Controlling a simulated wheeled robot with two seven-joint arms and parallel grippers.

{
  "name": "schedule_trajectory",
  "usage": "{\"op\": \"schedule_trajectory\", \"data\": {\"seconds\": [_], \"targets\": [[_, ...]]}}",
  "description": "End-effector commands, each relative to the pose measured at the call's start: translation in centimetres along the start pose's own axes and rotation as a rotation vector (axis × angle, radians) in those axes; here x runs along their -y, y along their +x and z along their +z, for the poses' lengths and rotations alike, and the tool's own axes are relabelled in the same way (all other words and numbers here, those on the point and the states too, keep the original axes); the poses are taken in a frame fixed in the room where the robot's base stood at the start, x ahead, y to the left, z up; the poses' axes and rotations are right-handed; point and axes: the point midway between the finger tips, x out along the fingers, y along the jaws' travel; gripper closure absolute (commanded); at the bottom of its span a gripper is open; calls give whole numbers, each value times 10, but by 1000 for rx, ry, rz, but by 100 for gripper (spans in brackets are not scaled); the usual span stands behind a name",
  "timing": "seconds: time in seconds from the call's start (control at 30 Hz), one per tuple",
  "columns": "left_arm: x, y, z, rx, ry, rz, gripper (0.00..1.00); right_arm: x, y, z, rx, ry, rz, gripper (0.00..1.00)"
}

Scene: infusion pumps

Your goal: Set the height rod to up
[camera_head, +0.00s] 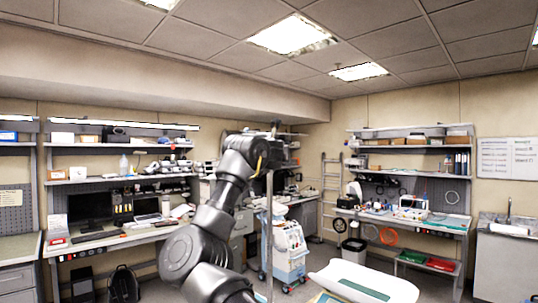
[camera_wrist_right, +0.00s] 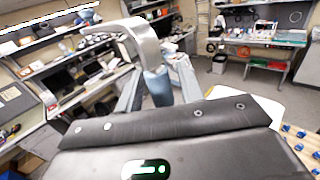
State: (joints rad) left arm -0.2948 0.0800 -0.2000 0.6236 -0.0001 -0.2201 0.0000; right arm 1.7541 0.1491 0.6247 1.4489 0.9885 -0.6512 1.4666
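A thin grey upright rod (camera_head: 269,225) stands in the head view, just right of my dark arm. My right gripper (camera_head: 268,150) is raised near the rod's upper end; its fingers are hard to make out there. In the right wrist view, a metal bar with a bent, hooked top (camera_wrist_right: 146,42) rises from a blue-grey sleeve (camera_wrist_right: 157,88). The two fingers of my right gripper (camera_wrist_right: 158,90) stand either side of the sleeve, seemingly with gaps. The lower part is hidden behind the gripper body. My left gripper is out of view.
A white tray-like surface with a green sheet (camera_head: 362,290) lies low at front right. A white and blue wheeled machine (camera_head: 289,250) stands behind the rod. Cluttered workbenches line the left (camera_head: 120,238) and right (camera_head: 440,227). Open floor lies between.

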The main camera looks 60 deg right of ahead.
Motion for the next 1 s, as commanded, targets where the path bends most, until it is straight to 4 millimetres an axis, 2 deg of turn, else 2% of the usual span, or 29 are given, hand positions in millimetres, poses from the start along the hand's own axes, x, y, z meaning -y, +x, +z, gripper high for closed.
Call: {"op": "schedule_trajectory", "data": {"seconds": [0.37, 0.47, 0.8, 1.0], "targets": [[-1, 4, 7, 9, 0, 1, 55, -2, -4, -2, 0, 2, 2, 58], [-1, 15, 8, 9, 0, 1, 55, -1, -17, -4, 2, 4, 2, 58], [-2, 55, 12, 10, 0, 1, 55, -1, -83, -5, 2, 5, 3, 58], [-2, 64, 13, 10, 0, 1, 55, 0, -104, -2, 0, 2, 1, 58]]}}
